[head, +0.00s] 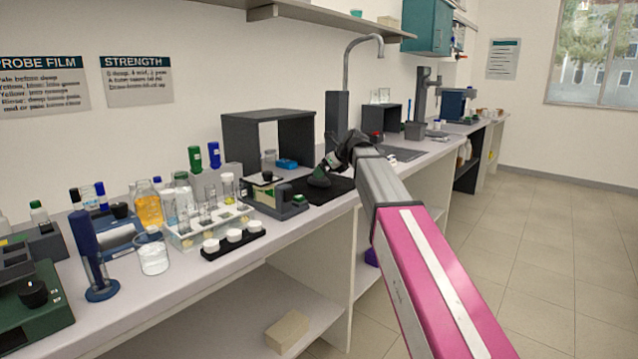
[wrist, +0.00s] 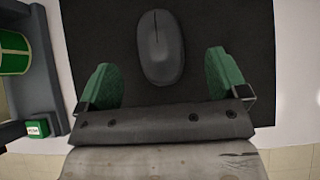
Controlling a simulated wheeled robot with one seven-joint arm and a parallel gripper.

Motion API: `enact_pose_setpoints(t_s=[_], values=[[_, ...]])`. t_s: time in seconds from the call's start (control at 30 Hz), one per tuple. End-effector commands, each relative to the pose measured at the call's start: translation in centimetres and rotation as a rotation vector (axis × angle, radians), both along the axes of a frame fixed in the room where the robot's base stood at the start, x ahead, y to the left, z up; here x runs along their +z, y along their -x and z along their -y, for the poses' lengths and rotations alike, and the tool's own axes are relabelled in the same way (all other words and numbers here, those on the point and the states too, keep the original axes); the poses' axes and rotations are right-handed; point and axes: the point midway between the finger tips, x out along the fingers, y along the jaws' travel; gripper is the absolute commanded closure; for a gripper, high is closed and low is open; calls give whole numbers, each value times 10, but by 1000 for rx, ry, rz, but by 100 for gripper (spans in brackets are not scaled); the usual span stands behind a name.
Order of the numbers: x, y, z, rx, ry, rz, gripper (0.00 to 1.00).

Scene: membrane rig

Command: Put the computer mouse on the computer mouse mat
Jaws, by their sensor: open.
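The dark grey computer mouse (wrist: 160,48) lies on the black computer mouse mat (wrist: 90,30) in the wrist view, clear of the mat's side edges. My gripper (wrist: 162,78) is open, with a green finger on each side of the mouse's near end and a gap to both. No finger touches the mouse. In the head view my gripper (head: 319,178) is low over the mat (head: 335,187) on the bench. I cannot pick out the mouse in the head view.
A grey instrument with a green button (wrist: 38,128) stands left of the mat. A dark open box (head: 268,128) and a tall tap (head: 345,80) stand behind. A rack of glass vials (head: 210,228) and white-capped jars (head: 233,236) crowd the bench to the left.

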Motion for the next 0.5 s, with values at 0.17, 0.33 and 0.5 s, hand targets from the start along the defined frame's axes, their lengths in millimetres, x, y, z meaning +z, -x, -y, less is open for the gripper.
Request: enact_pose_setpoints(t_s=[0.17,0.33,0.5], values=[[-18,-8,-13,1,1,-2,8],[-33,-17,-25,1,1,-2,8],[-35,-18,-26,0,1,-1,8]])
